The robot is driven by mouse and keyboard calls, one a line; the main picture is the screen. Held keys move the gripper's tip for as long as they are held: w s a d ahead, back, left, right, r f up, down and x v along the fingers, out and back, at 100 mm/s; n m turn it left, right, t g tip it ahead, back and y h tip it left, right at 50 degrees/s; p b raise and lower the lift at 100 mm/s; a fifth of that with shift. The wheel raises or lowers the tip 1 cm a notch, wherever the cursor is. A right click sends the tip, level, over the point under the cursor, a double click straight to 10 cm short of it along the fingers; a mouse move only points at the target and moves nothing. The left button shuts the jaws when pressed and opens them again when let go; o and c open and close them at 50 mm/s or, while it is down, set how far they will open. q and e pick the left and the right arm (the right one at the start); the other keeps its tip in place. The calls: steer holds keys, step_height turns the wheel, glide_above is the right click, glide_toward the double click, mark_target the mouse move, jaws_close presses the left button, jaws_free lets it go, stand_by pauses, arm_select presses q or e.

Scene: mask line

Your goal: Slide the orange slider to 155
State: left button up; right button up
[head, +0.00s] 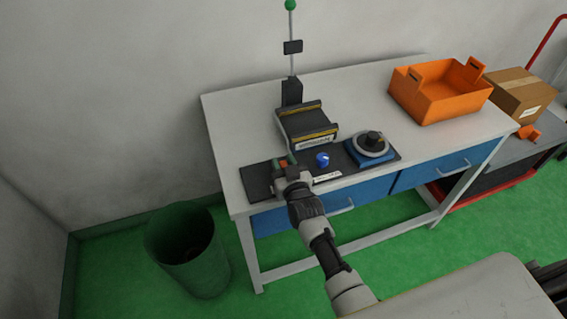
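A dark control panel (258,184) lies along the front of the white workbench. A small orange-red part (283,163), which looks like the orange slider, shows at the tips of my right gripper (283,162). The gripper reaches down over the left part of the panel and hides most of the slider and its track. I cannot tell whether the fingers are closed on the slider or only around it. The scale and its numbers are too small or hidden to read. My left gripper is not in view.
A blue knob (322,159) sits on the panel close right of my gripper. Beyond are a black dial on a blue base (370,146), a dark machine (307,124) and an orange crate (440,105). A green bin (188,250) stands on the floor left of the bench.

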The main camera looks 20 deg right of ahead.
jaws_close()
steer(key=shift+d, duration=1.1)
steer(key=shift+o, duration=1.9)
jaws_free()
steer(key=shift+a, duration=0.1)
steer(key=s, duration=1)
steer(key=shift+s+d, duration=0.2)
steer(key=shift+s, duration=0.2)
steer(key=shift+f, duration=0.1)
